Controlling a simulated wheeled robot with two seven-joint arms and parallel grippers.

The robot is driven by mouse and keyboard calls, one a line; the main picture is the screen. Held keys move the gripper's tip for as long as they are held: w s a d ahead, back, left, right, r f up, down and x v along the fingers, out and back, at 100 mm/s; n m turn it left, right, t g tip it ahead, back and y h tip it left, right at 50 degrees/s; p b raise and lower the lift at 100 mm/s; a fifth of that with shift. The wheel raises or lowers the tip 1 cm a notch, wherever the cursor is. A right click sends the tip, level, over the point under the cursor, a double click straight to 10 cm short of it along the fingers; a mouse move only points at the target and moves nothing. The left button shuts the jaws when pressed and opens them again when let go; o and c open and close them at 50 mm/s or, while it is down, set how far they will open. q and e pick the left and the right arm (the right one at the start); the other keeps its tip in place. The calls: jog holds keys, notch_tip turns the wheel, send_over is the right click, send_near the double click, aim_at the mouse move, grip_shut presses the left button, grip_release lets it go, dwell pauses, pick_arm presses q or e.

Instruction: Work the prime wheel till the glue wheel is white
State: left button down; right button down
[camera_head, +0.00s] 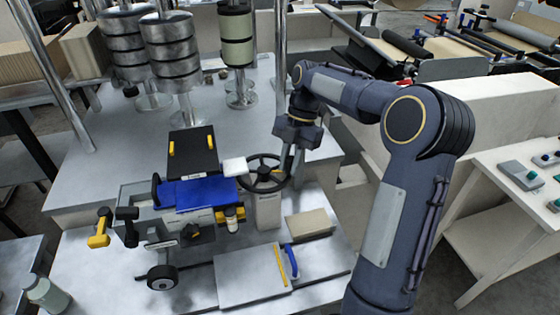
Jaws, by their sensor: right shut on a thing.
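A black spoked handwheel (265,173), likely the prime wheel, stands on a pale grey post in the middle of the view. My right gripper (289,165) reaches down to the right side of its rim and is shut on it; the fingertips are small and partly hidden. A small black wheel (163,278) with a pale hub sits low at the left of the machine. I cannot tell whether it is the glue wheel, and no label is readable. My left gripper is not in view.
A blue panel (198,193) and a black panel (193,152) lie left of the handwheel. A white board (250,278) with a blue-handled tool (291,262) and a brown block (308,224) are in front. Metal rolls (172,52) stand behind.

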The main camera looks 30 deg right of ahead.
jog(key=shift+w+d+n, duration=0.15)
jog(key=shift+w+n, duration=0.05)
jog(key=shift+n, duration=0.1)
jog(key=c, duration=1.3)
grip_release()
jog(key=v, duration=0.8)
jog(key=shift+c, duration=0.3)
